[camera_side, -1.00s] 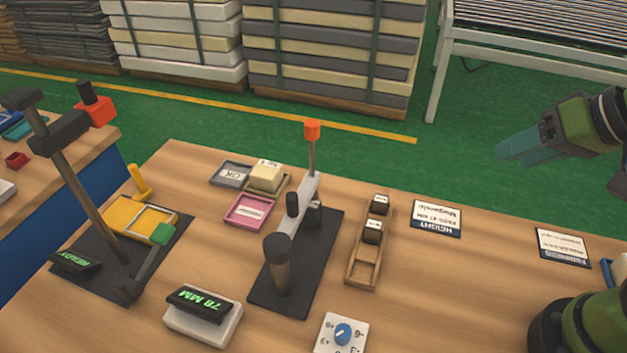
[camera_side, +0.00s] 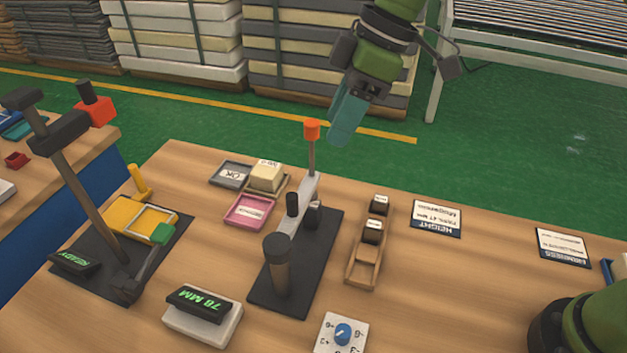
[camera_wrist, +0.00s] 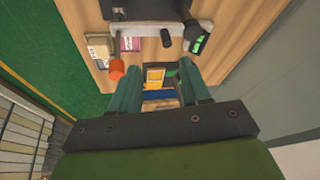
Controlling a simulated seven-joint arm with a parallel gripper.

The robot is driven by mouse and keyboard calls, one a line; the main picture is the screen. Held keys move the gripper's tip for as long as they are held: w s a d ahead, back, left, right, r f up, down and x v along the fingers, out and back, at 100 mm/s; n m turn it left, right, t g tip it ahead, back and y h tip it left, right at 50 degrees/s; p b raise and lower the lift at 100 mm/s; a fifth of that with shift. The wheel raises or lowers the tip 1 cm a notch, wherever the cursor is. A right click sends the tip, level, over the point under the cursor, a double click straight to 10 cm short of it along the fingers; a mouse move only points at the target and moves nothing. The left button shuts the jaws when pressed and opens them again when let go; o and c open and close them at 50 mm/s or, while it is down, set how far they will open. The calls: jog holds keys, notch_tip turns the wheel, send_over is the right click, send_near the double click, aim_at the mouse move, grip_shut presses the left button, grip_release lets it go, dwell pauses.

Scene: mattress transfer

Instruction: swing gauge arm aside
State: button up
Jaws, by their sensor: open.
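The gauge arm (camera_side: 298,207) is a light grey bar on a dark post (camera_side: 279,265) above a black base plate (camera_side: 325,240). Its upright rod carries an orange knob (camera_side: 312,131) at the far end. In the wrist view the grey bar (camera_wrist: 145,30) crosses the top, and the orange knob (camera_wrist: 116,68) shows near the left finger. My gripper (camera_side: 345,120) is open and empty, just right of the orange knob in the side view and apart from it. The wrist view also shows the two teal fingers of my gripper (camera_wrist: 160,85) spread apart.
A cream block (camera_side: 267,176) sits on a tray beside grey and pink trays (camera_side: 250,211) left of the gauge. A wooden rack (camera_side: 363,265) with dark weights stands to its right. A 78 MM display (camera_side: 200,303) is in front. A press stand (camera_side: 75,180) rises at left.

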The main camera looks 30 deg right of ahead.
notch_tip(320, 180, up, 2)
jog(key=a+r+n, duration=0.1)
jog(key=n, duration=0.2)
send_near(292, 196)
jog(key=shift+n, duration=0.4)
jog(key=x, duration=1)
jog(key=shift+f, duration=0.1)
grip_shut()
